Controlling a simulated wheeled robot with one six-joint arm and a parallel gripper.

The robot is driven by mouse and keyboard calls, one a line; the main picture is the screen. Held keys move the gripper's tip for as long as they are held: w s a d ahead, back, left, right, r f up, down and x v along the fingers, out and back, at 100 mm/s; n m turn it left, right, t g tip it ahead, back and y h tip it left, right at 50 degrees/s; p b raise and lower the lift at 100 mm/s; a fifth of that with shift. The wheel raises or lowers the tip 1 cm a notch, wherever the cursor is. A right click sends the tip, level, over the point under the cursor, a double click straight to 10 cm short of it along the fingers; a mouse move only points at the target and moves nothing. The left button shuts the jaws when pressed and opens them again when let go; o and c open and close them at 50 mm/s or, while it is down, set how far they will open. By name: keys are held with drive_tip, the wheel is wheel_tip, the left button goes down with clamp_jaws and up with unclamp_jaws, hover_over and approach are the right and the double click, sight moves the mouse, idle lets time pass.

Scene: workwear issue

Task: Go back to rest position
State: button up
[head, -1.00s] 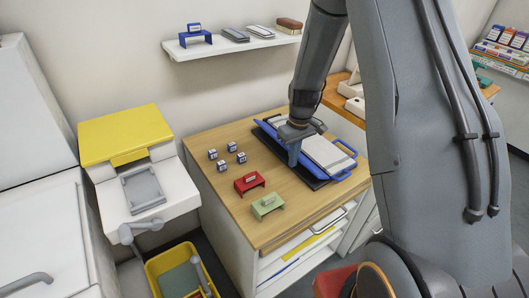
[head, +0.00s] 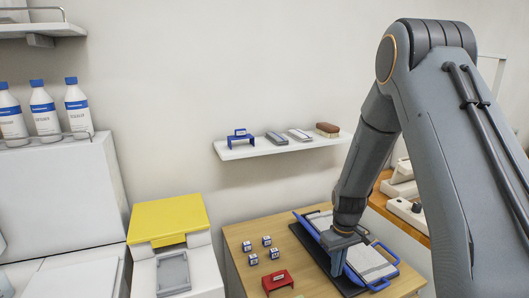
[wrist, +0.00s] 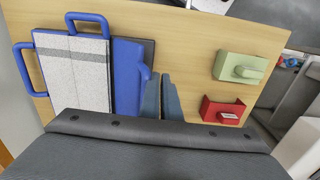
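My gripper (head: 338,240) is low over a blue-handled frame (head: 394,280) on the wooden worktop. The frame holds a pale grey panel (head: 369,262) and lies on a dark mat (head: 345,285). In the wrist view my gripper's fingers (wrist: 163,85) are close together with nothing seen between them. They are beside the blue part of the frame (wrist: 127,80); whether they touch it I cannot tell. The panel also shows in the wrist view (wrist: 75,75).
A red stand (head: 277,281) and several small labelled blocks (head: 266,241) are left of the frame. A green stand (wrist: 240,67) shows in the wrist view. A wall shelf (head: 285,147) is behind. A yellow-topped machine (head: 168,220) is at left.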

drive_tip(key=shift+o, duration=1.1)
drive_tip(key=shift+a, duration=0.45)
drive_tip(key=s+a+r+m+b, duration=0.1)
drive_tip(key=s+r+b, duration=0.1)
drive_tip(key=s, duration=0.4)
drive_tip(key=s+r+m+t+b, duration=0.1)
drive_tip(key=s+r+m+b, duration=0.1)
drive_tip(key=s+r, duration=0.2)
drive_tip(key=s+a+r+m+b, duration=0.1)
drive_tip(key=s+r+b, duration=0.2)
drive_tip(key=s, duration=0.5)
drive_tip(key=shift+s+a, duration=0.15)
drive_tip(key=shift+a, duration=0.15)
